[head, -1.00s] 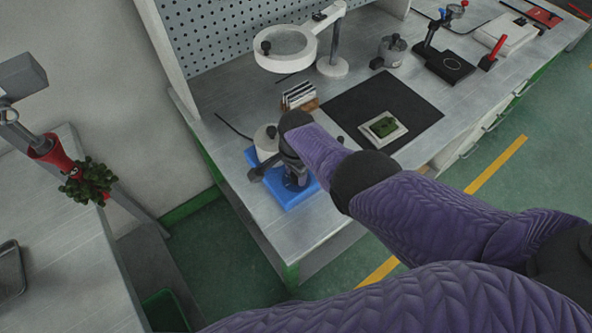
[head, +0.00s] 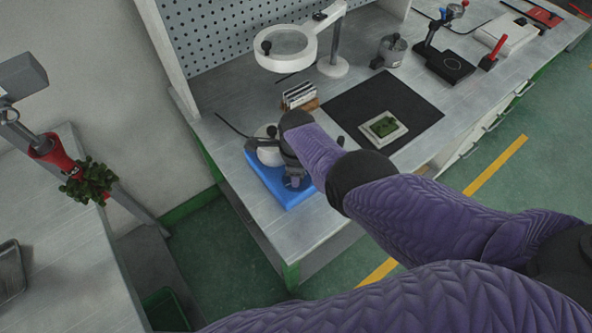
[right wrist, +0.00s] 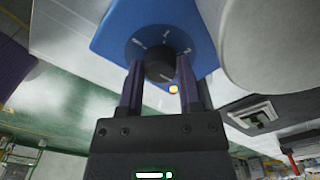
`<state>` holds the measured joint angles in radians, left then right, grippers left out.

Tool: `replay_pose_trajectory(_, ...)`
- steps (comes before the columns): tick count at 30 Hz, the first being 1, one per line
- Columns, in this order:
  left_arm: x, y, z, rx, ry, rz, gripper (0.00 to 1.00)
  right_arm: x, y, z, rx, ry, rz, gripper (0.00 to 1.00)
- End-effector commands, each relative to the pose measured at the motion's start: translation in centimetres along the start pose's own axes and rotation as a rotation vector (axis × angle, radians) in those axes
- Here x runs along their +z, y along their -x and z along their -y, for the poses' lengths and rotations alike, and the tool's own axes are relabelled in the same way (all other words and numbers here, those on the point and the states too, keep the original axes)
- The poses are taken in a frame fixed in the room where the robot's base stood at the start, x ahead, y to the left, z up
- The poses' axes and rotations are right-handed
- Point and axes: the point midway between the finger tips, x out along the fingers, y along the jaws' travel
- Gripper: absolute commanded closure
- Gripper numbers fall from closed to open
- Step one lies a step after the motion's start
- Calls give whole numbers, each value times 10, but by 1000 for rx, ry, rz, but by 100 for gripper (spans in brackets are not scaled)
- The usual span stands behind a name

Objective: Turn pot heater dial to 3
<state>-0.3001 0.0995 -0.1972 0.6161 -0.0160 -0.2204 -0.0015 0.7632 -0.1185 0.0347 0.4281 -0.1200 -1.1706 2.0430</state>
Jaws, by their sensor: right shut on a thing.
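The pot heater is a blue box (head: 264,181) at the front left corner of the workbench, with a pale round pot (head: 268,152) on it. The right wrist view shows its blue face (right wrist: 112,35), a dark dial (right wrist: 160,67) with white marks around it, and a small orange light (right wrist: 174,89). My right gripper (right wrist: 160,80) is shut on the dial, one finger on each side. In the head view the right gripper (head: 291,182) is at the heater, partly hidden by its own wrist. The dial's exact setting is too small to read. My left gripper is not in view.
A black mat (head: 352,103) with a white-framed green piece (head: 383,127) lies right of the heater. A small rack (head: 299,97) and a ring magnifier (head: 285,47) stand behind.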

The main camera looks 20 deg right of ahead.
Motion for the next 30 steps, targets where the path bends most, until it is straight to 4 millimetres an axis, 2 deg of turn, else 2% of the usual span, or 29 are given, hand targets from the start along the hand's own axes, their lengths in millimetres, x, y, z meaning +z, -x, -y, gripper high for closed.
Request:
replay_pose_trajectory(9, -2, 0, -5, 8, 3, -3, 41, -1, 1, 2, -5, -75, -1, 100)
replay_pose_trajectory(22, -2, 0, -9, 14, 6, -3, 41, -1, 1, 2, -5, -83, -1, 100)
replay_pose_trajectory(23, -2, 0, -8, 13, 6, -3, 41, -1, 1, 2, -5, -83, -1, 53)
replay_pose_trajectory(27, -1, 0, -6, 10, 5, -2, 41, 0, 1, 1, -3, -82, -1, 24)
replay_pose_trajectory(28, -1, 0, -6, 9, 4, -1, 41, 0, 1, 1, -3, -82, -1, 20)
replay_pose_trajectory(30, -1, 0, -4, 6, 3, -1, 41, 0, 1, 1, -2, -82, -1, 20)
